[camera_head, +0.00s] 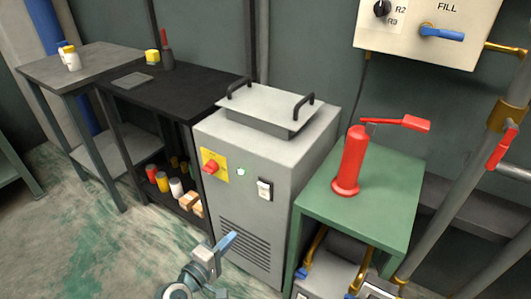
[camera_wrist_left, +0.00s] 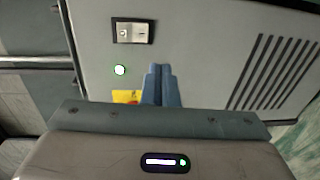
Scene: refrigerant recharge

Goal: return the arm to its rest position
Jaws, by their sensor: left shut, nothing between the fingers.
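My left gripper (camera_head: 227,242) has blue fingers and is in front of the lower front of the grey cabinet (camera_head: 243,187). In the left wrist view its two fingers (camera_wrist_left: 158,76) are together with nothing between them. Behind them in that view are the cabinet's switch (camera_wrist_left: 132,31), a lit green lamp (camera_wrist_left: 120,70) and part of a yellow plate (camera_wrist_left: 126,97). I cannot tell from these views how far the fingertips are from the cabinet. My right gripper is not in view.
A green table (camera_head: 398,211) with a red cylinder (camera_head: 352,160) stands right of the cabinet. A black shelf table (camera_head: 185,90) and a grey table (camera_head: 95,60) stand left. A control panel (camera_head: 405,30) is on the wall. The floor (camera_head: 90,245) at front left is clear.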

